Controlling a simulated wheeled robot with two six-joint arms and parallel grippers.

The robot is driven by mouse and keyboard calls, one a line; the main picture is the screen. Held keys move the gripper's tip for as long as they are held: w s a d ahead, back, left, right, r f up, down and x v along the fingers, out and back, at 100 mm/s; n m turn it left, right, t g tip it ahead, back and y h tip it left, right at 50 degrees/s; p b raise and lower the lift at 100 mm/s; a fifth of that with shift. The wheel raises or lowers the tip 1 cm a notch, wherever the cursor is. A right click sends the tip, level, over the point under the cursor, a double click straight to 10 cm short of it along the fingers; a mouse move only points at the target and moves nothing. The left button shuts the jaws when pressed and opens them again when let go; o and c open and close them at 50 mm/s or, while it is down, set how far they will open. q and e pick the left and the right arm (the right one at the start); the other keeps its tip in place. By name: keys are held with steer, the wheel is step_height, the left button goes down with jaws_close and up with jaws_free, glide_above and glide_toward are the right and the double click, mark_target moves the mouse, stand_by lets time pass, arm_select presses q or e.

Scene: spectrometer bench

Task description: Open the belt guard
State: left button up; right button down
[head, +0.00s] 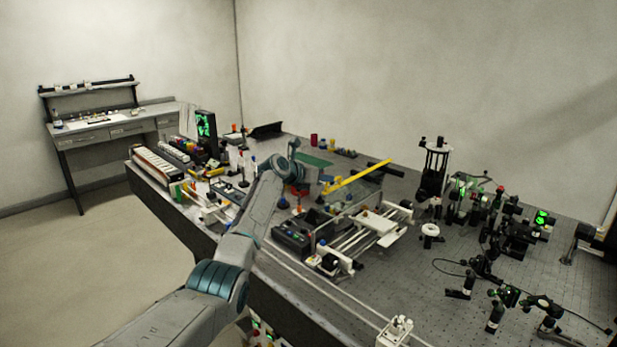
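A long yellow bar (357,177), which looks like the belt guard, stands slanted above the middle of the bench, its right end higher than its left. A clear box-like frame (352,198) is below it. My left arm reaches in from the lower left, and its gripper (322,182) is at or very near the bar's left end. The fingers are too small and dark to tell whether they are open or touch the bar. My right gripper is not in view.
A white slide stage (378,224) on rails and a dark box (292,239) are in front of the bar. Dark optical posts (434,172) and mounts crowd the bench's right side. Racks and small parts (158,166) fill its left end. A side desk (112,130) stands behind left.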

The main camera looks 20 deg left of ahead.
arm_select(q)
steer(key=shift+b+v, duration=0.85)
steer(key=shift+v, duration=2.1)
